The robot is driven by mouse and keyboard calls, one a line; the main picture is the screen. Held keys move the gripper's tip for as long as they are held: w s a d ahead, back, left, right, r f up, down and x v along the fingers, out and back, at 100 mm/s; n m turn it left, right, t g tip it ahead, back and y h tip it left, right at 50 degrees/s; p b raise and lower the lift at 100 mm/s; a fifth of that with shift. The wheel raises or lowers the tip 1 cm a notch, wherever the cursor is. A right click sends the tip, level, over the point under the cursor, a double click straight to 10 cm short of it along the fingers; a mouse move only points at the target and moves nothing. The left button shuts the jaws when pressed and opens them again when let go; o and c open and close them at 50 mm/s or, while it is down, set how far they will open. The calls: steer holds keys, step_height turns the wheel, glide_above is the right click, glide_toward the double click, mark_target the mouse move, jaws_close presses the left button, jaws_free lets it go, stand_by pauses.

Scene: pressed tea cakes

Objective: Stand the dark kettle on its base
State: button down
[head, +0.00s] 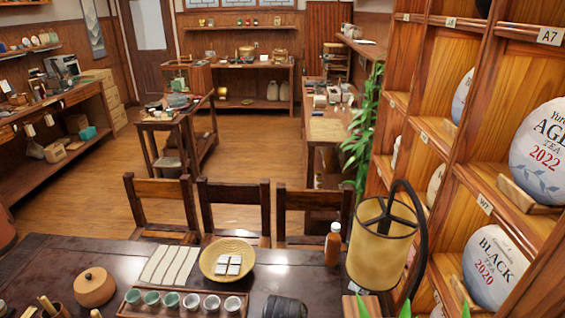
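I cannot make out the dark kettle or its base for certain. A dark, rounded, ridged object (285,307) is cut off by the bottom edge of the head view, at the near side of the dark table (120,262). I cannot tell whether it is the kettle. My gripper is not in view.
The table holds a row of cups on a wooden tray (125,308), a woven round tray (208,262), a round wooden box (94,287), a bottle (333,245) and a lamp (380,245). Chairs (236,194) line its far side. Shelves of tea cakes stand right. Open floor (90,195) lies beyond.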

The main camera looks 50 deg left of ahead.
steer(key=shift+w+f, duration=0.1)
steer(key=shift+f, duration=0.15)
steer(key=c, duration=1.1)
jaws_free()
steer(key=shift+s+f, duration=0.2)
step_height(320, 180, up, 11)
steer(key=p, duration=1)
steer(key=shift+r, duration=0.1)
